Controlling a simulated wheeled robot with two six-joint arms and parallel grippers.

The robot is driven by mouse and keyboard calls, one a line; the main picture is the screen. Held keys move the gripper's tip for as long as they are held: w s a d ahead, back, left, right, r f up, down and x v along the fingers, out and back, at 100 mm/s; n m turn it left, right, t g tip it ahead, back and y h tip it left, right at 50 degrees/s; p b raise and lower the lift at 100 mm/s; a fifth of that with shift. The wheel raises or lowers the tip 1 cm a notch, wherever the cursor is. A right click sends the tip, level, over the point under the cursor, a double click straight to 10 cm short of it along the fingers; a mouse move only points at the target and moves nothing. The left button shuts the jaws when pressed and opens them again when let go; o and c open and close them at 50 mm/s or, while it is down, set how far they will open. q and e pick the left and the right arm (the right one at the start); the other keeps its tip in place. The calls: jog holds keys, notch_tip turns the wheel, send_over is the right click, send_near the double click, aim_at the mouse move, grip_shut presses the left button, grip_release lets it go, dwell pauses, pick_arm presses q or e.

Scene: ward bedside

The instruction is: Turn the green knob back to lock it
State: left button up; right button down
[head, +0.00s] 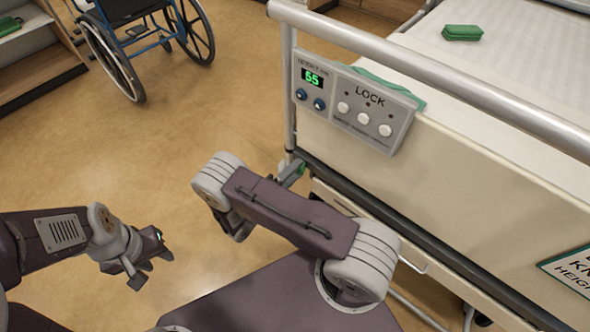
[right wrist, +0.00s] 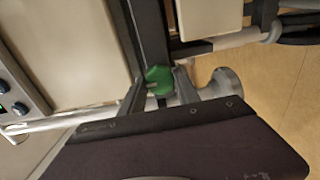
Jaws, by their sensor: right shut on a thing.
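The green knob (right wrist: 158,80) sits on the dark rail of the bed end. In the right wrist view it is between the two fingers of my right gripper (right wrist: 160,90), which is shut on it. In the head view only a small part of the knob (head: 302,169) shows beyond my right gripper (head: 294,172), below the control panel. The knob's exact turn angle is hard to tell. My left gripper (head: 150,269) is open and empty, low over the floor at the left, well away from the bed.
The control panel (head: 352,100) on the bed end reads 65 and has a LOCK label with white buttons. A green item (head: 462,33) lies on the mattress (head: 510,50). A blue wheelchair (head: 145,38) stands at the back left. The floor between is clear.

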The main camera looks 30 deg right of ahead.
dwell(0.4)
jog(key=c, duration=0.9)
grip_release()
jog(key=shift+a, duration=0.15)
jog(key=p+v, duration=0.2)
jog(key=v, duration=0.7)
